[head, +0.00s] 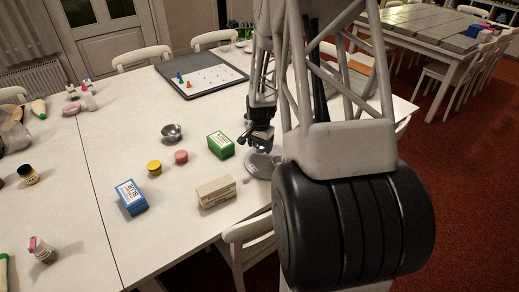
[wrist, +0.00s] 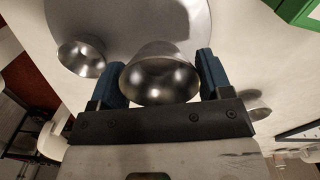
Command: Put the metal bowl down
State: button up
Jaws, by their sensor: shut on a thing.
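My gripper (head: 258,142) is above the grey round turntable (head: 257,167) at the table's right edge. In the wrist view, its blue fingers (wrist: 161,74) are shut on a shiny metal bowl (wrist: 160,84), one on each side. The bowl is over the turntable plate (wrist: 130,18); I cannot tell whether it touches. A second metal bowl (wrist: 82,57) is at the plate's left edge in the wrist view. Another metal bowl (head: 172,132) stands on the white table, left of the green box. In the head view, my arm hides much of the turntable area.
A green box (head: 221,145), a cream box (head: 215,192) and a blue box (head: 131,197) stand left of the turntable. Yellow (head: 154,167) and pink (head: 181,157) round pots are between them. A dark board (head: 202,78) lies behind. A white chair (head: 252,238) is at the front edge.

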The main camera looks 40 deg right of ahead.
aim_at(259, 146)
jog(key=shift+w+d+f, duration=0.1)
jog(key=shift+w+d, duration=0.15)
jog(key=shift+w, duration=0.2)
jog(key=shift+w+d, duration=0.2)
jog(key=shift+w, duration=0.25)
jog(key=shift+f, duration=0.1)
jog(key=shift+f, duration=1.65)
jog(key=shift+f, duration=0.1)
jog(key=o, duration=0.9)
jog(key=shift+o, duration=0.2)
notch_tip(259, 146, up, 12)
